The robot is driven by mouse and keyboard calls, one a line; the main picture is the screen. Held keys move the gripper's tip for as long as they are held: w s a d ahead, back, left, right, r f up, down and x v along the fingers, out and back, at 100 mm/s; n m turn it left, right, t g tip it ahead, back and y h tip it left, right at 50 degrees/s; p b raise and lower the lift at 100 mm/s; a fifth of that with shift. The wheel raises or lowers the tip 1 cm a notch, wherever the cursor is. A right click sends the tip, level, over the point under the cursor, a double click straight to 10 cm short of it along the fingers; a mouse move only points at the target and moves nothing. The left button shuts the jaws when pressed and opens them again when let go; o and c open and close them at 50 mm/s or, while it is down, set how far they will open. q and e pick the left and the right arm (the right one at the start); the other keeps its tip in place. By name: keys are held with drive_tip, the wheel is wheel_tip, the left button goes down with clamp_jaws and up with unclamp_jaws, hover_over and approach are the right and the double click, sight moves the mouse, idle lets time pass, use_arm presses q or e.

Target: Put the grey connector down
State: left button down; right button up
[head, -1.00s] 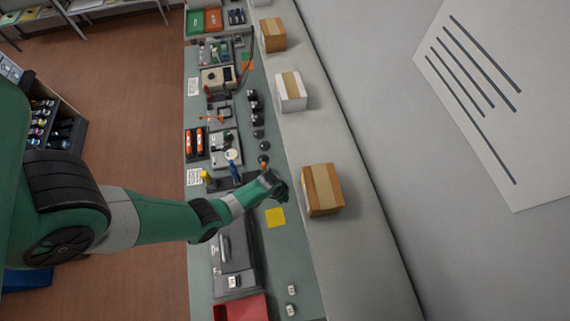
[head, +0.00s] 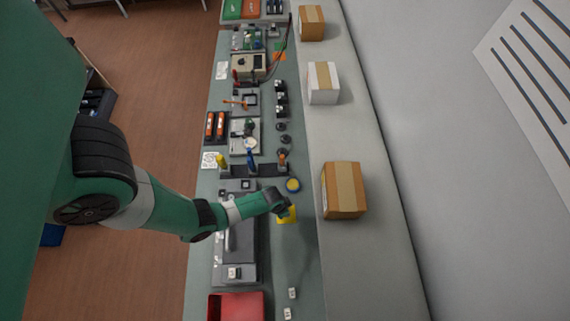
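My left gripper (head: 283,207) reaches in from the left over the bench and covers part of a yellow square pad (head: 291,217). Its fingers are small and dark here, so I cannot tell whether they are open or shut or hold anything. I cannot pick out a grey connector for certain; it may be hidden at the gripper. My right gripper is not in view.
A round yellow-and-blue item (head: 293,185) lies just beyond the gripper. A tool rack (head: 270,170) stands farther back. A grey tray (head: 240,283) and a red bin (head: 235,306) are nearer. Cardboard boxes (head: 344,189) line the right ledge.

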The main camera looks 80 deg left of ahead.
use_arm(q)
drive_tip(key=shift+f, duration=0.65)
drive_tip(key=shift+f, duration=0.15)
drive_tip(key=c, duration=0.7)
unclamp_jaws()
drive_tip(key=shift+r, duration=0.2)
drive_tip(key=r+p, duration=0.3)
drive_tip(key=s+r+p, duration=0.1)
drive_tip(key=r+p, duration=0.2)
drive_tip(key=r, duration=0.1)
drive_tip(key=shift+s+d+r, duration=0.2)
